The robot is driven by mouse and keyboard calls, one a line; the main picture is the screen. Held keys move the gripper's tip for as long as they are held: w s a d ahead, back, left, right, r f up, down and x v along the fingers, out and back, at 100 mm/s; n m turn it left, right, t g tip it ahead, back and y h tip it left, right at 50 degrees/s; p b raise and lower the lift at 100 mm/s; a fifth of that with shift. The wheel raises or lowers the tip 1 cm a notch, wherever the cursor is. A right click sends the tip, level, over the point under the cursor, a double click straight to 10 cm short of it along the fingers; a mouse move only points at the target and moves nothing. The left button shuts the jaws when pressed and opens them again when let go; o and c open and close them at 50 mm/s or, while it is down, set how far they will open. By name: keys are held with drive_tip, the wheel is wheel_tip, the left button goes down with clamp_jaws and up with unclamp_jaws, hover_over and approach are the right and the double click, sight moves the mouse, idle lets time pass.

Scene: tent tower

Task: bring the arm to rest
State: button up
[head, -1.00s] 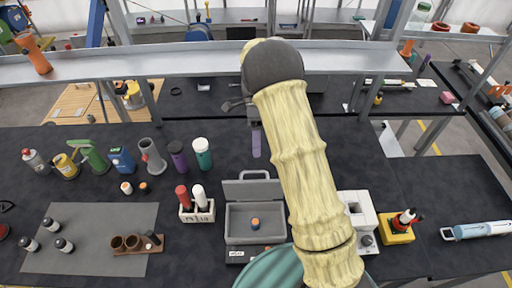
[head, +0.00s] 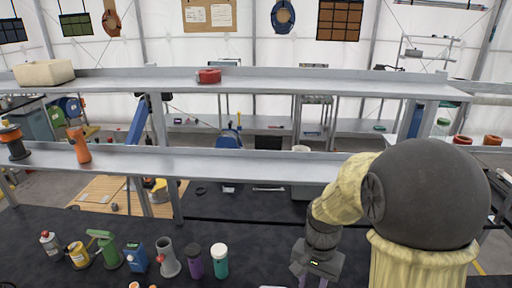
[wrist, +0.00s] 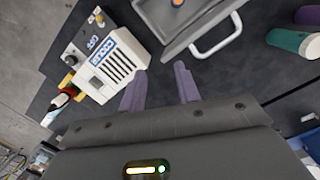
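My gripper (wrist: 160,70) shows two purple fingers in the wrist view, held apart with nothing between them. In the head view, my gripper (head: 313,281) hangs at the lower right, pointing down over the dark bench, its fingertips cut off by the bottom edge. My arm is raised, with its elbow large at the right and padded in cream sleeves.
A lower shelf (head: 250,168) and an upper shelf (head: 330,86) cross behind my gripper. A white-capped teal bottle (head: 220,262), a purple bottle (head: 194,262) and several other containers stand along the bench at left. An orange item (head: 78,145) stands on the lower shelf.

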drive_tip(key=s+n+t, duration=0.1)
drive_tip(key=n, duration=0.1)
drive_tip(key=s+d+n+t, duration=0.1)
drive_tip(key=s+n, duration=0.1)
drive_tip(key=s+n+t, duration=0.1)
drive_tip(key=n, duration=0.1)
drive_tip(key=shift+s+d+r+t, duration=0.3)
drive_tip(key=shift+d+t, duration=0.05)
drive_tip(key=shift+t, duration=0.05)
